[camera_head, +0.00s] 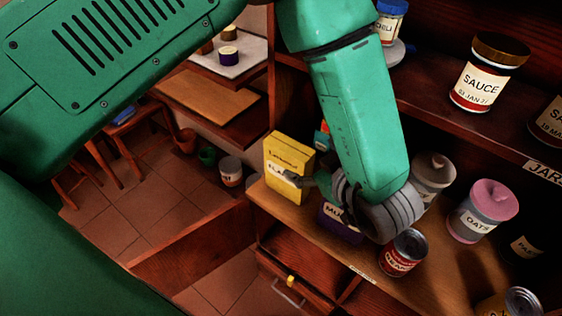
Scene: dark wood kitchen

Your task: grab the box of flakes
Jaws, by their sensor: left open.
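A yellow box (288,152) stands upright at the left end of the wooden shelf; its label is partly covered, so I cannot read whether it says flakes. My left arm reaches down from the top, and my left gripper (304,182) is open at the box's lower right front. A dark finger overlaps the box in the picture; I cannot tell whether it touches. The far finger is mostly hidden. A purple box (340,224) with a label starting "MU" stands below my wrist, partly hidden. My right gripper is not in view.
A red can (403,253), a pink-lidded oats jar (483,211) and a pale-lidded jar (432,172) stand on the same shelf. A sauce jar (488,72) is on the shelf above. A drawer with a handle (288,294) is below. Open floor lies left.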

